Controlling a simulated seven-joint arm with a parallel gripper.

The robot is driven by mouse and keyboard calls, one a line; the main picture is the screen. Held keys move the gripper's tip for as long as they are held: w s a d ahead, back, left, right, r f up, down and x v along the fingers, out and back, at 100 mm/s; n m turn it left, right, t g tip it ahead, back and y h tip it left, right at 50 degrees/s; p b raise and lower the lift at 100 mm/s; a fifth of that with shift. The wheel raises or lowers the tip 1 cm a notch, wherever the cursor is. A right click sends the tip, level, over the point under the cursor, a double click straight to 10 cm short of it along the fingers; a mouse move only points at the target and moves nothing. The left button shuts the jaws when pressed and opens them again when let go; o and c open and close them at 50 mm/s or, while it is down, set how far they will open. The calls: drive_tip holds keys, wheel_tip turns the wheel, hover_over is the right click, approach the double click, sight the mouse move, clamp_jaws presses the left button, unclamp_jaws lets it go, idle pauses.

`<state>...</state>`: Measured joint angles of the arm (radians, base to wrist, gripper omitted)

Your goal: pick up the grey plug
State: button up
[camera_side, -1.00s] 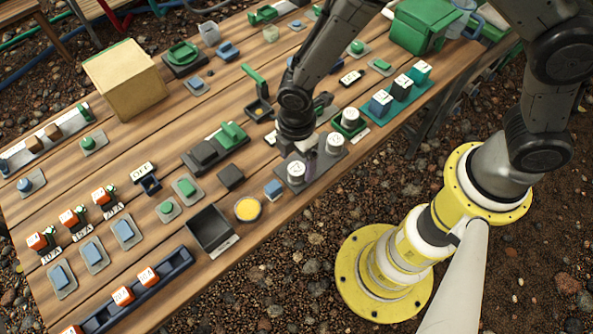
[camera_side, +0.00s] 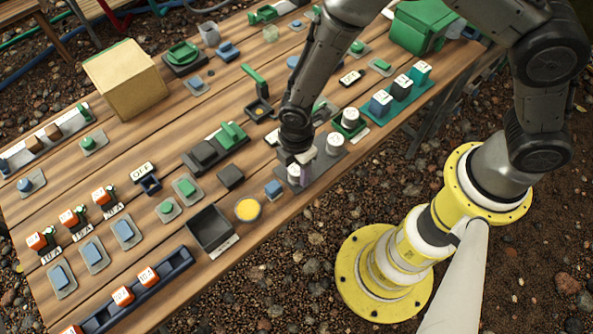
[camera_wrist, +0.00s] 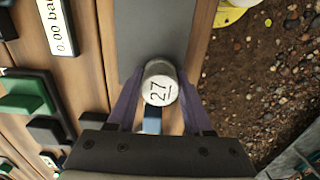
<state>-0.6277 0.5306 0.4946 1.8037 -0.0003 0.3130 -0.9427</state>
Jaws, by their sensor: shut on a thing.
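The grey plug (camera_wrist: 160,84) is a pale, round-topped cylinder marked "27". In the wrist view it sits between the two purple fingers of my gripper (camera_wrist: 158,97), which is shut on it. In the side view my gripper (camera_side: 299,172) is down at the left end of a dark grey plate (camera_side: 318,166), and the plug (camera_side: 293,171) is partly hidden by the fingers. The plug looks upright. I cannot tell whether it is clear of the plate.
A second pale cylinder (camera_side: 334,144) stands on the same plate, close to my gripper. A small blue block (camera_side: 273,188), a yellow-filled dish (camera_side: 248,209) and a dark tray (camera_side: 210,228) lie to the left.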

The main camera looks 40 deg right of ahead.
sight(296, 168)
clamp_jaws()
drive_tip(key=shift+r, duration=0.15)
drive_tip(key=shift+r, duration=0.25)
wheel_tip(296, 168, up, 2)
drive_tip(key=shift+w+r, duration=0.1)
drive_tip(key=shift+r, duration=0.05)
drive_tip(key=s+d+r, duration=0.8)
drive_tip(key=s+r, duration=0.2)
drive_tip(key=s, duration=0.1)
drive_tip(key=shift+s+d, duration=0.15)
drive_tip(key=shift+s, duration=0.15)
